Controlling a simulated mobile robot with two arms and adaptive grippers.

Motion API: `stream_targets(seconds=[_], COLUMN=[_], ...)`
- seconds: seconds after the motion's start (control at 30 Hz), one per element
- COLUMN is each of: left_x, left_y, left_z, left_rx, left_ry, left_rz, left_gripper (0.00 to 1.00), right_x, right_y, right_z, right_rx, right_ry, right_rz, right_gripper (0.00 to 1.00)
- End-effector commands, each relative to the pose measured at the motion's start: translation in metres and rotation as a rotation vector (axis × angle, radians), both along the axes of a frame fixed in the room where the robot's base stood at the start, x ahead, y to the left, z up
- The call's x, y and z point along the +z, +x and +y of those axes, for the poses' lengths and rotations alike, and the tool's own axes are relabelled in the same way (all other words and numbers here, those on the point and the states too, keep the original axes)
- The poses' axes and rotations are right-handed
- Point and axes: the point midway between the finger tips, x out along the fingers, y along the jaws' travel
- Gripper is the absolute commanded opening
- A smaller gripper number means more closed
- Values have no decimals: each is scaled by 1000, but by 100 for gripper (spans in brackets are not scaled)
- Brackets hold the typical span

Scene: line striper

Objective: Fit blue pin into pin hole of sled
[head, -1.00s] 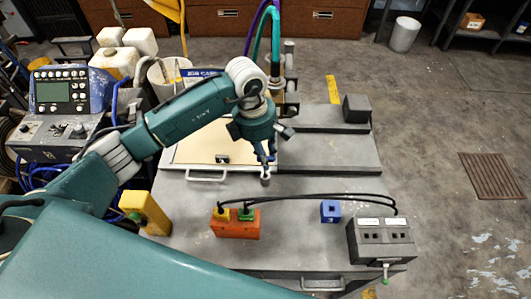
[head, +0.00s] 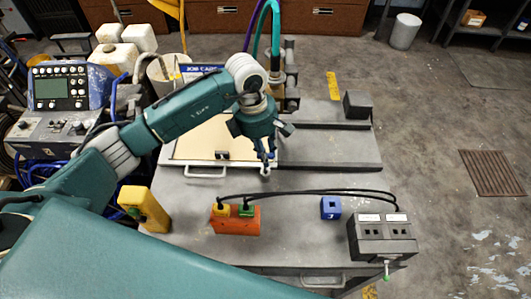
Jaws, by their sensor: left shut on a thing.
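My left gripper (head: 266,166) hangs pointing down over the grey workbench, just in front of the cream panel and right of its handle. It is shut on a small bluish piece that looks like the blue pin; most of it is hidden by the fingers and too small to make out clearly. A blue block (head: 330,208) with a dark square opening on top stands on the bench, right of and nearer than the gripper. I cannot make out the sled or its pin hole for certain. My right gripper is not in view.
An orange block (head: 235,222) holds a yellow and a green plug, with black cables arching to a grey box (head: 385,240) at the right. A yellow block (head: 146,209) stands at the left. A dark block (head: 357,104) sits at the back right.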

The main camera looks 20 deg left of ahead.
Motion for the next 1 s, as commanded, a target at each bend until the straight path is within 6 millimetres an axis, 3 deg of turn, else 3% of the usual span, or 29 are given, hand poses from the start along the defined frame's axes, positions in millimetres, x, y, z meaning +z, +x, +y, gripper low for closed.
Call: stream_targets(seconds=[1.0], left_x=[1], left_y=[0], left_z=[-1], left_rx=[0], left_ry=[-1], left_rz=[0], left_gripper=[0], right_x=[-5], right_y=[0], right_z=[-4], right_rx=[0], right_ry=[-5], right_rz=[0], right_gripper=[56])
